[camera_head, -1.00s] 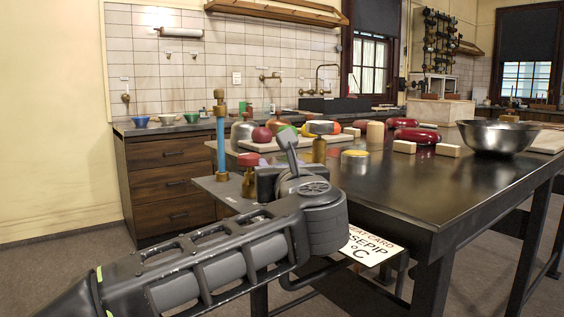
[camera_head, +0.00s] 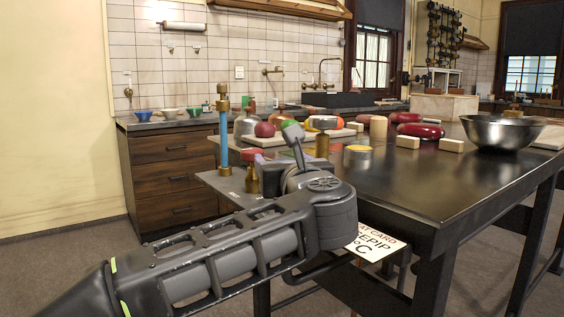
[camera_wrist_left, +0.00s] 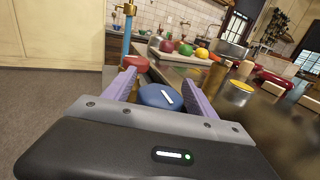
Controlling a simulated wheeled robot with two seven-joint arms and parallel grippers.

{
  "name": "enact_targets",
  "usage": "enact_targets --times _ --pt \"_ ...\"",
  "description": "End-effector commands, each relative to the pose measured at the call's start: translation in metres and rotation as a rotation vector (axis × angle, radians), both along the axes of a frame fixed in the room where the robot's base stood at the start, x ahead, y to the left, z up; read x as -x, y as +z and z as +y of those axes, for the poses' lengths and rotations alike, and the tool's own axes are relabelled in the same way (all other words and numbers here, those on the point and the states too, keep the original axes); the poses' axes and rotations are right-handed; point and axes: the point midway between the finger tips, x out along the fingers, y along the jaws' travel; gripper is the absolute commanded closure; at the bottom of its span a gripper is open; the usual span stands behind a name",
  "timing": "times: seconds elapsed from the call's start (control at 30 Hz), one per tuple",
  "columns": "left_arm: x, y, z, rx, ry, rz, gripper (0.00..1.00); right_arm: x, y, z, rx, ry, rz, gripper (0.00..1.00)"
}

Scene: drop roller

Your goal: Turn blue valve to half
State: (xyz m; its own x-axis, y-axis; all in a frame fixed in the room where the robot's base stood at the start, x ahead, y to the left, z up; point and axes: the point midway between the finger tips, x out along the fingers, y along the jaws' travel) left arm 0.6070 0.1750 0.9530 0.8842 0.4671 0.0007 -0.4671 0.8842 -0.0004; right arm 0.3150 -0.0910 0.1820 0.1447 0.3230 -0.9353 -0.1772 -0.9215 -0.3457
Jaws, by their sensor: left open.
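The blue valve (camera_wrist_left: 160,97) is a round blue knob with a white mark, seen in the left wrist view. It lies between the two purple fingers of my left gripper (camera_wrist_left: 162,88), which is open with a finger on each side of it. I cannot tell whether the fingers touch it. In the head view my left gripper (camera_head: 262,160) is mostly behind my own arm, and the blue valve is hidden there. A red knob (camera_wrist_left: 135,62) sits just beyond, also visible in the head view (camera_head: 256,150), beside an upright blue tube (camera_head: 223,138) with brass fittings. My right gripper is not in view.
The dark table (camera_head: 450,195) extends right, holding a metal bowl (camera_head: 500,132), red rollers, pale blocks and a yellow-topped tin (camera_head: 358,157). A board with fruit (camera_wrist_left: 190,56) stands behind the valves. A printed card (camera_head: 374,242) hangs at the table's front.

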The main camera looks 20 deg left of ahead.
Motion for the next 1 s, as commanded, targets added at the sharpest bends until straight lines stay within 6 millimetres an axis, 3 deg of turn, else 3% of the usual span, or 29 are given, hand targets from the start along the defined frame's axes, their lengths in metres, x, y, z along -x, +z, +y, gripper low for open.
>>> enact_targets --times 0.23,0.63,1.0 --pt "0.011 0.001 -0.007 -0.003 -0.002 -0.001 0.35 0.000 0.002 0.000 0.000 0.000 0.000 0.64" --pt "0.063 0.001 -0.034 -0.001 -0.001 -0.002 0.35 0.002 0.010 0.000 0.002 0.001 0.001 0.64" --pt "0.069 0.000 -0.037 0.000 0.000 0.000 0.35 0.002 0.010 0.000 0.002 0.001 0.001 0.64"
